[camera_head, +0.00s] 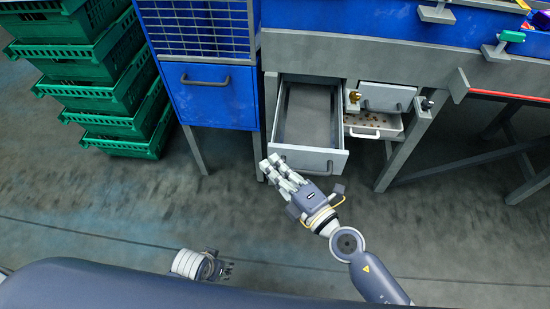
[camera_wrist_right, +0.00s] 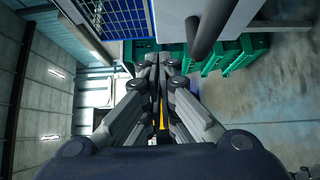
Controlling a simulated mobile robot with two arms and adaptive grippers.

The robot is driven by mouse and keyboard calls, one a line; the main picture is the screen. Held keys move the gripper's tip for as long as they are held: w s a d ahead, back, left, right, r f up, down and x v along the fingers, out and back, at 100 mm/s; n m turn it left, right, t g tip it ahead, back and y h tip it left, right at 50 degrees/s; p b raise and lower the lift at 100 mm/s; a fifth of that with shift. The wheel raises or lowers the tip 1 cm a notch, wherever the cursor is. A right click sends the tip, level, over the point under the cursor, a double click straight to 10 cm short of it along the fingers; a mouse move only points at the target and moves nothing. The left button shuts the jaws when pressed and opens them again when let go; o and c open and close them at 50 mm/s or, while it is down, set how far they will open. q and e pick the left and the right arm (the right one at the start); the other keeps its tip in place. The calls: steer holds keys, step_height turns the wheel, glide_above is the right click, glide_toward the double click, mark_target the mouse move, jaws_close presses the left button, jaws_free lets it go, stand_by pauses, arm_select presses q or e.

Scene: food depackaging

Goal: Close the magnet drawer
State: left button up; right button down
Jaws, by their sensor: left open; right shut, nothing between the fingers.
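A wide grey drawer (camera_head: 315,160) stands pulled far out of the grey machine, and its inside looks empty. Its handle (camera_head: 308,172) is on the front face. My right gripper (camera_head: 273,165) is shut and empty at the drawer's front left corner; I cannot tell whether it touches. In the right wrist view my right gripper (camera_wrist_right: 158,60) has its fingers together, with a dark bar, apparently the handle (camera_wrist_right: 210,30), close by. A smaller drawer (camera_head: 372,131) with brownish bits in it is partly out at the right. My left gripper (camera_head: 222,270) is open, low and away from the drawers.
A blue cabinet (camera_head: 209,95) with a handle stands left of the open drawer. Green crates (camera_head: 105,90) are stacked at the far left. A machine leg (camera_head: 402,150) stands right of the drawers. The floor in front is clear.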

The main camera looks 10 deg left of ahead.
arm_select(q)
steer(key=shift+r, duration=0.25)
arm_select(e)
steer(key=shift+w, duration=0.85)
